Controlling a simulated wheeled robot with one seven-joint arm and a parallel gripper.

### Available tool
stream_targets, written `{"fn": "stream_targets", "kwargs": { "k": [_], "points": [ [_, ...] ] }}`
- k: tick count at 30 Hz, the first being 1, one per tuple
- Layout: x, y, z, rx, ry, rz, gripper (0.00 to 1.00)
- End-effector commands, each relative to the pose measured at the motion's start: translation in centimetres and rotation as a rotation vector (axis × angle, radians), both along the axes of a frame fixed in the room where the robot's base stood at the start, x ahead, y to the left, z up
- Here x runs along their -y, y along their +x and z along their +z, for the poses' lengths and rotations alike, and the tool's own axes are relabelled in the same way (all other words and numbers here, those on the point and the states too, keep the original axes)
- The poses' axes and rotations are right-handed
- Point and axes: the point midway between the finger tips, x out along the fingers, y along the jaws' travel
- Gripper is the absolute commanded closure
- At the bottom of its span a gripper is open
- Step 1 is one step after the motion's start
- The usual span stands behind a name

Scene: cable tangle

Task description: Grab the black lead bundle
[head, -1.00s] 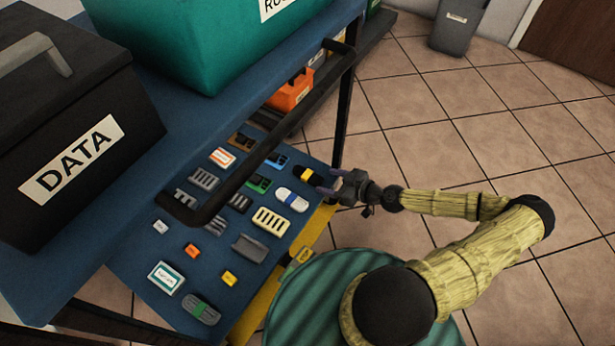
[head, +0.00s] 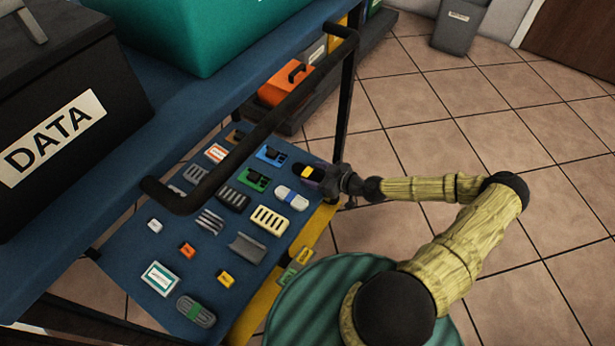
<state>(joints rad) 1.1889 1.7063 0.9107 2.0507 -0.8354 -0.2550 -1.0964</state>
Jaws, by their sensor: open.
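The black lead bundle (head: 306,171), with a yellow band around it, lies at the far right corner of the blue lower shelf (head: 140,262). My gripper (head: 324,179) reaches in from the right, level with the shelf edge, and its jaws are open. Its fingertips are at the right end of the bundle and hide part of it. I cannot tell whether they touch it. A white bundle with a blue band (head: 291,197) lies just in front of the black one. A grey bundle with a green band (head: 196,311) lies at the near end of the shelf.
A black handle bar (head: 240,140) and a dark post (head: 345,115) stand close to my gripper. The upper shelf holds a DATA box (head: 60,130) and a teal bin (head: 200,35). Several small parts cover the lower shelf.

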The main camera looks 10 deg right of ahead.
Motion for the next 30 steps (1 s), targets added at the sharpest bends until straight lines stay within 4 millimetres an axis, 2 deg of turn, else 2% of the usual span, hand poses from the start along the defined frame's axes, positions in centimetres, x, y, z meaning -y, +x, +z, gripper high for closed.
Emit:
{"fn": "stream_targets", "kwargs": {
  "k": [1, 4, 20, 21, 28, 30],
  "points": [
    [-0.63, 0.48, -0.62, 0.001, -0.001, 0.005, 0.38],
    [-1.12, 0.98, -0.75, 0.0, -0.001, 0.004, 0.38],
    [-1.18, 1.07, -0.58, 0.0, 0.0, 0.002, 0.38],
    [-1.18, 1.07, -0.58, 0.0, 0.0, 0.002, 0.4],
    [-1.17, 1.07, -0.58, 0.0, 0.0, 0.002, 0.85],
    [-1.18, 1.08, -0.56, 0.0, 0.0, 0.002, 0.88]
  ]
}}
